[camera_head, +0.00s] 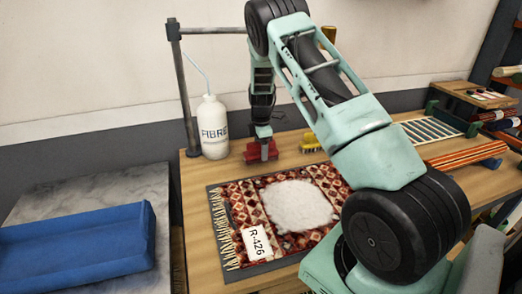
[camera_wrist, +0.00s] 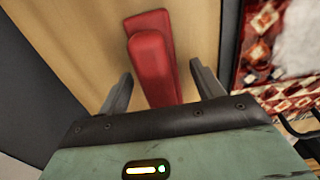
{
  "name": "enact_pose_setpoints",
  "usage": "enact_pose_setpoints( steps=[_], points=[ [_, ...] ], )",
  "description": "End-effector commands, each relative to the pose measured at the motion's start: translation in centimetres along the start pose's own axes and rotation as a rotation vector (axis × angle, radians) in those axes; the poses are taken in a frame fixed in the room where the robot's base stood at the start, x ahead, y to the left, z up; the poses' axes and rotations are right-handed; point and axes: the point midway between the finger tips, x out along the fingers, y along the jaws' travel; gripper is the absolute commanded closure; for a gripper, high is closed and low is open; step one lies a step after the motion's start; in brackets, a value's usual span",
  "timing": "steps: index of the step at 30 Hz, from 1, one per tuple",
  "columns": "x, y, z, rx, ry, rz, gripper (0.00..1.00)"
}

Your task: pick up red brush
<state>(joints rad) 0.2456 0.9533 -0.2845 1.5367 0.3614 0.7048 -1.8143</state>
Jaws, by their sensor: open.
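The red brush (camera_head: 262,152) lies on the wooden table, behind the far edge of the patterned rug and right of the white bottle. In the wrist view the red brush (camera_wrist: 152,55) shows as a long red body with a raised red handle. My gripper (camera_head: 262,135) is directly above it in the head view. In the wrist view the fingers of my gripper (camera_wrist: 158,80) are spread, one on each side of the red handle, with a gap visible on both sides. Whether the fingers touch the brush lower down cannot be told. The brush's bristles are hidden.
A white bottle (camera_head: 213,128) marked FIBRE stands left of the brush, near a metal post (camera_head: 183,90). A yellow brush (camera_head: 310,143) lies to the right. The rug (camera_head: 235,205) with tag R-426 lies in front. A blue tray (camera_head: 75,245) is at lower left.

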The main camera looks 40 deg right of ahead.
Motion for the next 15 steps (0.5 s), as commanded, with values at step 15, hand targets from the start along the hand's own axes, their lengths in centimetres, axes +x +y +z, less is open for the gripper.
enact_pose_setpoints(
  steps=[15],
  points=[
    [1.26, 0.0, -0.01, 0.0, 0.0, 0.001, 0.73]
  ],
)
